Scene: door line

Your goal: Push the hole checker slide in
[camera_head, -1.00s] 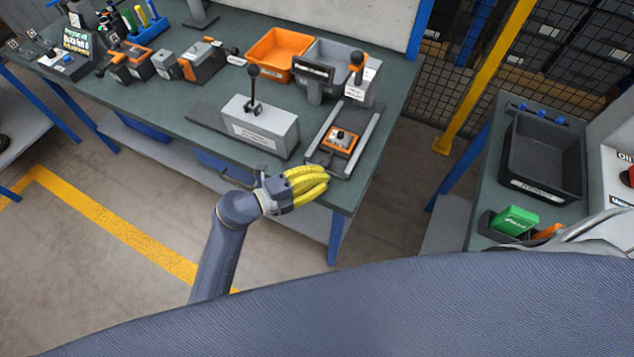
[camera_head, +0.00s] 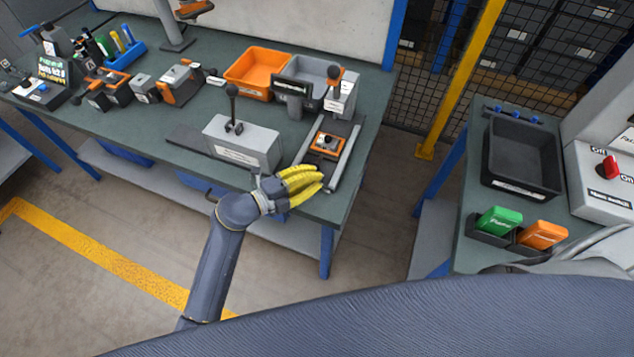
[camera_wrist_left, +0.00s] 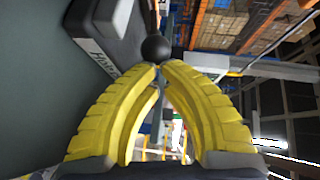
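A grey box with a lever (camera_head: 240,145) and a white label stands on a dark plate on the bench. My left gripper (camera_head: 318,179), with yellow fingers, is at the bench's front edge, just in front of the rails. In the left wrist view its fingertips (camera_wrist_left: 162,65) nearly meet with nothing visible between them. A black ball knob (camera_wrist_left: 156,48) shows just beyond the tips; contact is unclear. My right gripper is not in view.
An orange bin (camera_head: 257,72) and a grey bin (camera_head: 308,74) stand behind the fixtures. Other tools line the bench's left side. A second bench at right holds a black tray (camera_head: 522,155) and green (camera_head: 498,220) and orange (camera_head: 543,234) boxes. Floor lies between benches.

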